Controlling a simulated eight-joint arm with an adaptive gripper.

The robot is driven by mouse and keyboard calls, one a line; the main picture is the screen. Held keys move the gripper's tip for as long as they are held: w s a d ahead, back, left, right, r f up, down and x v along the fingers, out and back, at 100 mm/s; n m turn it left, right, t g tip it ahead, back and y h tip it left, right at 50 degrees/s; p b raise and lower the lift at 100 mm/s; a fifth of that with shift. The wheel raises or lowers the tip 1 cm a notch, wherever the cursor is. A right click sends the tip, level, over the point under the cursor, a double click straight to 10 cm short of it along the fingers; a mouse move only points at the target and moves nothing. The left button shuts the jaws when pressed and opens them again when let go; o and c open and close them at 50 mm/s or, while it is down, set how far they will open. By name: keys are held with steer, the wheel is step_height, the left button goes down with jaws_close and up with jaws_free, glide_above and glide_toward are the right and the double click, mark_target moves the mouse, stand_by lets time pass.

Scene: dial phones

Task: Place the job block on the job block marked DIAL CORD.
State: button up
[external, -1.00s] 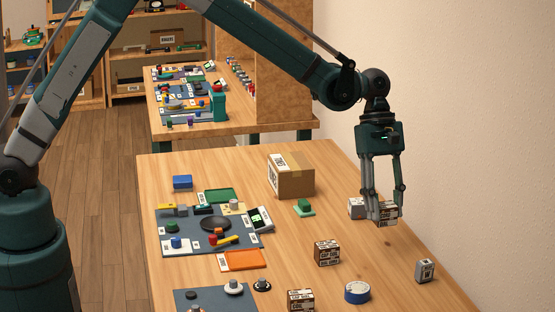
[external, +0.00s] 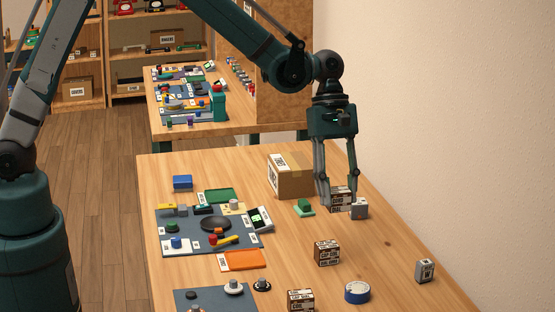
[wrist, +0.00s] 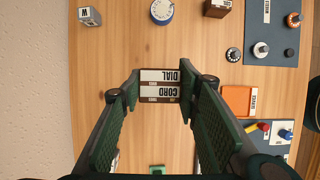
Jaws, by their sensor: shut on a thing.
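My gripper (external: 337,203) is shut on a brown job block with white labels (external: 341,196), held beside the small grey block in the picture. Another brown, white-labelled job block (external: 327,253) stands on the table, nearer the external camera, and a third (external: 301,300) stands at the bottom edge. Their small print is not surely readable. The third also shows in the wrist view (wrist: 217,7).
The grey block (external: 360,209) stands close to the held block. A cardboard box (external: 290,178) and green block (external: 304,205) are behind left. A blue-white round thing (external: 357,292), a grey W block (external: 425,270) and an orange tray (external: 243,261) lie around. Table right of the labelled blocks is mostly clear.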

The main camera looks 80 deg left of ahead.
steer(key=shift+s+a+r, duration=0.1)
steer(key=shift+s+r, duration=0.1)
steer(key=shift+s, duration=0.35)
steer(key=shift+s+a+r, duration=0.1)
steer(key=shift+s+r, duration=0.05)
steer(key=shift+s, duration=0.4)
steer(key=shift+f, duration=0.1)
glide_toward(329, 248)
steer(key=shift+d+f, duration=0.2)
steer(key=shift+d, duration=0.25)
steer(key=shift+d+f, duration=0.25)
steer(key=shift+d, duration=0.15)
steer(key=shift+f, duration=1.85)
steer(key=shift+f+b, duration=0.15)
steer(key=shift+b, duration=0.2)
steer(key=o, duration=0.9)
